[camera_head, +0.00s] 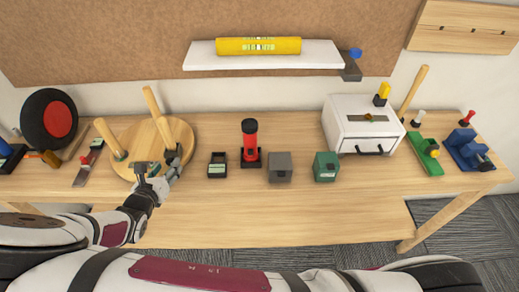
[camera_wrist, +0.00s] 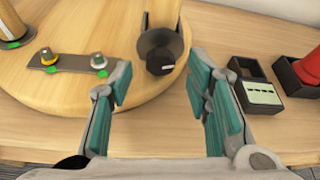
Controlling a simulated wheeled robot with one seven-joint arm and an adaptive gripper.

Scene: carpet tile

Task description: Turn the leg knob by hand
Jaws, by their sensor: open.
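A round wooden stool seat (camera_head: 142,140) lies on the bench with several wooden legs standing up from it. In the wrist view, one leg (camera_wrist: 165,14) rises at the top middle. A dark round knob (camera_wrist: 158,62) with a small white mark sits at its base and looks like the leg knob. My gripper (camera_head: 158,166) is over the seat's front right edge. In the wrist view, my gripper (camera_wrist: 160,72) is open and empty, with one teal-padded finger on each side of the knob.
A dark plate (camera_wrist: 72,61) with two small knobs lies on the seat. Right of it stand a small black tray (camera_head: 217,165), a red cylinder (camera_head: 250,138), a grey box (camera_head: 280,166) and a green box (camera_head: 326,166). A black-and-red wheel (camera_head: 48,119) stands left. The bench front is clear.

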